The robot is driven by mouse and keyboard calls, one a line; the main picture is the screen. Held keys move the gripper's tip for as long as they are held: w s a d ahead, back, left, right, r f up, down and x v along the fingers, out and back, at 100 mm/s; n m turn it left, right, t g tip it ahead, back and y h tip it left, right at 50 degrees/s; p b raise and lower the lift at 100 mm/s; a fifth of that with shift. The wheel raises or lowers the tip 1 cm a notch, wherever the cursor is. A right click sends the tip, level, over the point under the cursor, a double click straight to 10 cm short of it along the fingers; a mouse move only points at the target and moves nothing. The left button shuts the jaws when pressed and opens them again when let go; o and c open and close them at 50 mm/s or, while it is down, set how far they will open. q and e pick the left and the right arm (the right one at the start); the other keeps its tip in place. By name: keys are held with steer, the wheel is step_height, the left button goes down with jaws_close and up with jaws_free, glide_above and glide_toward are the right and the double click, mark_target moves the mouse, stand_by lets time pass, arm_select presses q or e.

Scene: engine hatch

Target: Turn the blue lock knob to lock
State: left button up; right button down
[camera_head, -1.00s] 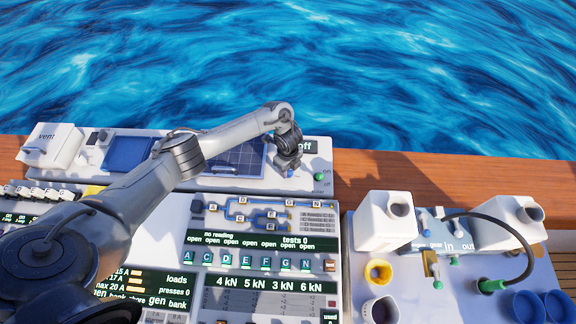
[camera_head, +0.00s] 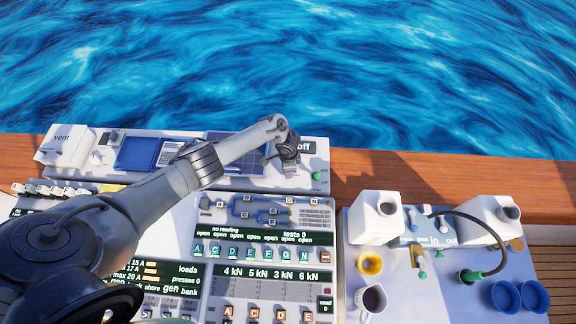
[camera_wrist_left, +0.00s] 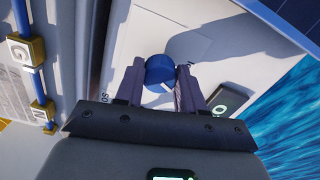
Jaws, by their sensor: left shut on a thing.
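The blue lock knob (camera_wrist_left: 158,69) is round, with a pale mark near its lower edge, and sits on a white panel in the left wrist view. My left gripper (camera_wrist_left: 161,77) has one finger on each side of it and is shut on it. In the head view my left gripper (camera_head: 289,164) is over the right end of the back panel, beside the dark "off" display (camera_head: 308,147). There the gripper hides the knob. My right gripper is not in view.
A green-tipped part (camera_head: 317,176) is just right of the gripper. A blue panel (camera_head: 136,153) and white vent box (camera_head: 64,146) are to the left. A switchboard (camera_head: 265,262) lies in front. White jugs (camera_head: 375,216) and a mug (camera_head: 371,301) stand at right.

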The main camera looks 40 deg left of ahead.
arm_select(q)
steer(key=n+p, duration=0.1)
steer(key=n, duration=0.2)
steer(key=shift+d+r+p, duration=0.1)
steer(key=shift+r+p, duration=0.05)
steer(key=shift+p, duration=0.15)
steer(key=shift+n+p, duration=0.3)
steer(key=shift+n, duration=0.5)
steer(key=o, duration=1)
steer(key=shift+o, duration=0.2)
steer(key=shift+r+p, duration=0.35)
steer(key=shift+r, duration=0.05)
step_height(320, 180, up, 10)
steer(key=p, duration=0.3)
steer(key=shift+p, duration=0.4)
